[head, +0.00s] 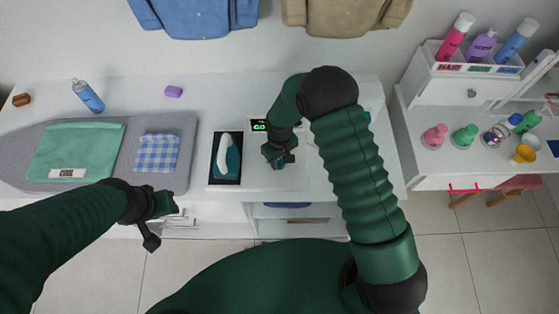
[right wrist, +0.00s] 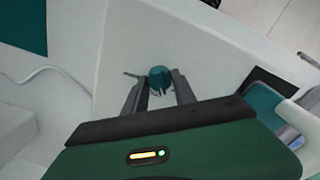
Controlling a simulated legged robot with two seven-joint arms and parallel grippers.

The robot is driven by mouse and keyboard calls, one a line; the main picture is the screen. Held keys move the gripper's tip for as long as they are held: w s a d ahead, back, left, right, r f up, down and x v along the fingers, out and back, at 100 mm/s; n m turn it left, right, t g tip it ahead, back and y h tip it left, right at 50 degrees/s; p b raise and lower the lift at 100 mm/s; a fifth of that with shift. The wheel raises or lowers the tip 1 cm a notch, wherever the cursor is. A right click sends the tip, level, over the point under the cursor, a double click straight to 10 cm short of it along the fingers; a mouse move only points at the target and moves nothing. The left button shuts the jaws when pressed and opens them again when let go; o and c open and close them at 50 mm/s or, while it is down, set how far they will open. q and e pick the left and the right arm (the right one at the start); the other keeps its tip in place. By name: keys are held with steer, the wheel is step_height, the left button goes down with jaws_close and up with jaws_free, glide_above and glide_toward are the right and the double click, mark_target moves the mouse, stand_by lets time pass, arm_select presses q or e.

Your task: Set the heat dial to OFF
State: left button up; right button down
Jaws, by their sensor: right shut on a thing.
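The heat dial is a small round teal knob (right wrist: 160,77) on a white panel, seen in the right wrist view between my fingertips. My right gripper (right wrist: 158,92) is shut on it, one dark finger on each side. In the head view my right gripper (head: 283,162) is over the white panel, and a bit of the teal dial (head: 279,166) shows under it. The dial's markings and pointer cannot be read. A small black display (head: 260,126) with green characters is behind the gripper. My left gripper (head: 158,226) hangs empty in front of the ironing board; its jaw opening is unclear.
A teal and white iron (head: 227,158) rests on a black pad left of the panel. The grey ironing board (head: 183,126) holds a green towel (head: 80,143) and a checked cloth (head: 157,153). A blue spray bottle (head: 88,96) is at back left. Bottles stand on the right-hand shelf.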

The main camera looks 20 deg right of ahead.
mark_target(280, 161)
steer(key=n, duration=0.3)
steer(key=shift+n, duration=0.3)
steer(key=shift+n+b, duration=0.35)
steer(key=shift+n, duration=1.15)
steer(key=c, duration=1)
jaws_free()
steer(key=shift+d, duration=0.1)
step_height(280, 161, up, 17)
steer(key=shift+f+b, duration=0.1)
steer(key=shift+b, duration=0.8)
